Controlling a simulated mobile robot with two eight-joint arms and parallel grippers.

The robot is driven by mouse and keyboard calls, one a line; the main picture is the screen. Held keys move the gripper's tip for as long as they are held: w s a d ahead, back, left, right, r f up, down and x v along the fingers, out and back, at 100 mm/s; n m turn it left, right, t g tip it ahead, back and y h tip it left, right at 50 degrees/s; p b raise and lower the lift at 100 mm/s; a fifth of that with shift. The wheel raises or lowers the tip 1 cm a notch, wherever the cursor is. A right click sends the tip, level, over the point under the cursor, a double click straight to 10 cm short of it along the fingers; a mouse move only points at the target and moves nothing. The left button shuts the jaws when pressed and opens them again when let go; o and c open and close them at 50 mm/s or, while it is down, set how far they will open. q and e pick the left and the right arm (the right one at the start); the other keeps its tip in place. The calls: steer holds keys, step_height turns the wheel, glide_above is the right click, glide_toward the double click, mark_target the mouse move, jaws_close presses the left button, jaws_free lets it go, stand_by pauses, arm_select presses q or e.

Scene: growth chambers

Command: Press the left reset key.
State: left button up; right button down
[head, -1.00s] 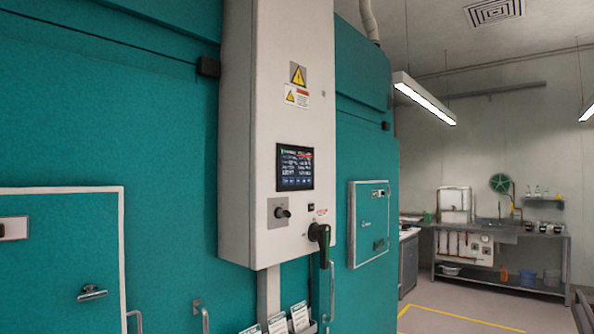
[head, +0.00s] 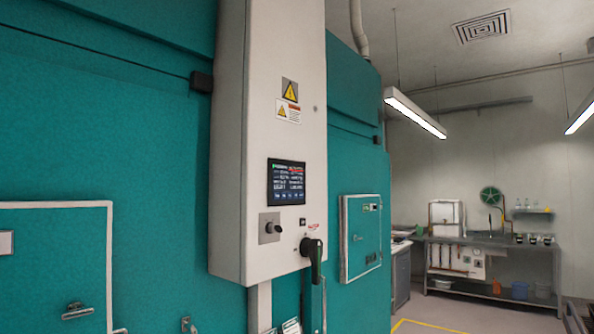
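A tall white control cabinet (head: 262,130) stands out from the teal chamber wall in the head view. It carries a dark display screen (head: 286,183) with lit text. Below the screen are a black knob on a grey plate (head: 269,227), a small black key or switch (head: 303,221) and a large black rotary handle (head: 313,255). I cannot tell from this view which part is the left reset key. Neither of my grippers is in view.
A teal door (head: 55,260) with a metal handle is at the lower left. A smaller teal hatch (head: 362,237) is right of the cabinet. Open floor (head: 430,318) lies at the lower right. A metal sink bench (head: 490,265) stands at the back.

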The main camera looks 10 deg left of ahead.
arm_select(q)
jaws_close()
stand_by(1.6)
